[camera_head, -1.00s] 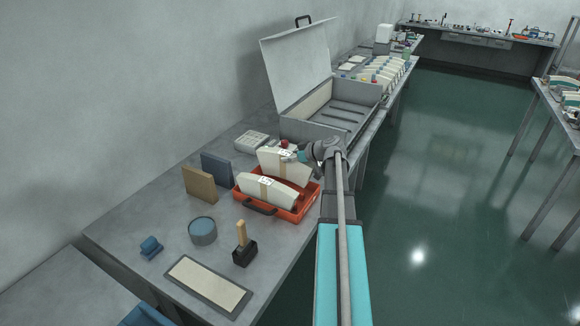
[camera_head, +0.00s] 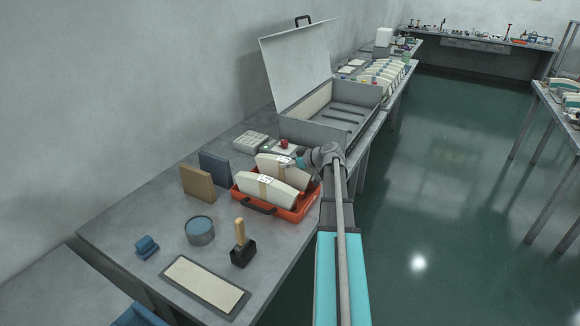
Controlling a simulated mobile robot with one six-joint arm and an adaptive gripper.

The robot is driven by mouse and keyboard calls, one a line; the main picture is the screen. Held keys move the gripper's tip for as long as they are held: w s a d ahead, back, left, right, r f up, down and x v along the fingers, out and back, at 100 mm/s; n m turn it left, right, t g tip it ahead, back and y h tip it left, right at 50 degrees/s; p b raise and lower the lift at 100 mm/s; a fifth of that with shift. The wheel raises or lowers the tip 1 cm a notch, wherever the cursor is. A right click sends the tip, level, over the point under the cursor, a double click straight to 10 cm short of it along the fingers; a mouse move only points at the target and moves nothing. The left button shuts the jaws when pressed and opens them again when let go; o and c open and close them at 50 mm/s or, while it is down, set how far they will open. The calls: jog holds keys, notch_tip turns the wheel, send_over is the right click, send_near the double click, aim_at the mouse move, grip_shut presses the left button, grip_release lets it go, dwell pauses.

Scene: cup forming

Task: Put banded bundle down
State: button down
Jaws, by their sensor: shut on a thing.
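Two cream curved bundles with tan bands and printed labels are at the orange tray (camera_head: 307,212). The front bundle (camera_head: 250,186) lies in the tray. The back banded bundle (camera_head: 266,165) is behind it, low at the tray's back side, and my gripper (camera_head: 292,163) is shut on its upper right part. The fingertips are small and partly hidden by the wrist. I cannot tell whether the back bundle's underside touches the tray floor, since the front bundle hides it.
An open grey case (camera_head: 345,125) stands behind the tray. A brown block (camera_head: 198,184) and a dark blue block (camera_head: 214,167) stand left. A grey keypad-like box (camera_head: 250,141) sits behind.

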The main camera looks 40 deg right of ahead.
jog(key=shift+f, duration=0.1)
dwell(0.3)
jog(key=shift+c, duration=1)
grip_release()
jog(key=shift+r, duration=0.2)
jog(key=p+v, duration=0.5)
jog(key=v, duration=0.5)
jog(key=shift+s+r, duration=0.1)
jog(key=shift+s, duration=0.15)
jog(key=shift+s+d+r, duration=0.2)
jog(key=shift+s+d, duration=0.1)
jog(key=shift+s, duration=0.35)
